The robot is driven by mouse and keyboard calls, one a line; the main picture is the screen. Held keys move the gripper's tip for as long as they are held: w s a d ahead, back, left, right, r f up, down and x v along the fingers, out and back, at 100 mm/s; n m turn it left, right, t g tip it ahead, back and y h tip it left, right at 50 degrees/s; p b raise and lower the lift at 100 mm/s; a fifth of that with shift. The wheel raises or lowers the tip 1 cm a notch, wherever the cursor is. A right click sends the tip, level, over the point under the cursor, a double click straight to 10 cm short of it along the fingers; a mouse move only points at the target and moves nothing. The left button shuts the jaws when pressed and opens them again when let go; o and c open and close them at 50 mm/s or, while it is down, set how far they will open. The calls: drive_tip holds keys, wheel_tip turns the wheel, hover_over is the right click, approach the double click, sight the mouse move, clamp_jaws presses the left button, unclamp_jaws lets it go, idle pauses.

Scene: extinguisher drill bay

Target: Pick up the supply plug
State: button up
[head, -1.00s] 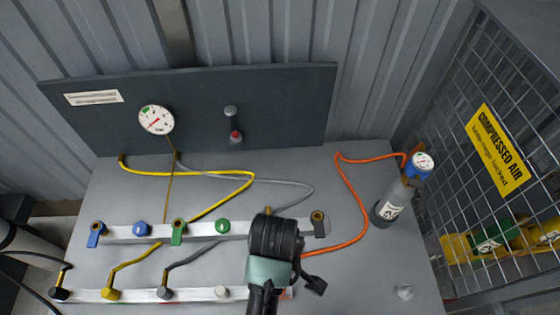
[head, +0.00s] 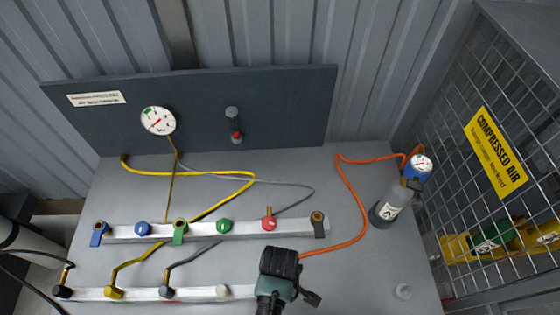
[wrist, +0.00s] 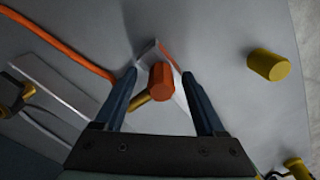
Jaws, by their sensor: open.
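An orange-red, faceted plug (wrist: 162,76), which I take to be the supply plug, shows in the wrist view between my two blue fingers. A yellowish stub sticks out at its lower left. My gripper (wrist: 160,90) is open around the plug, with a gap visible beside it; I cannot tell whether either finger touches. In the head view my gripper (head: 279,264) is over the right end of the front rail (head: 190,294) and hides the plug.
The rear rail (head: 196,229) carries several coloured knobs and valves. Yellow and grey hoses lie between the rails. A yellowish cylinder (wrist: 268,64) stands right of the fingers in the wrist view.

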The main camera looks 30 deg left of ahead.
drive_tip(key=shift+c, duration=0.2)
clamp_jaws()
drive_tip(key=shift+r, duration=0.1)
wheel_tip(320, 180, up, 10)
drive_tip(key=shift+f, duration=0.1)
idle(0.6)
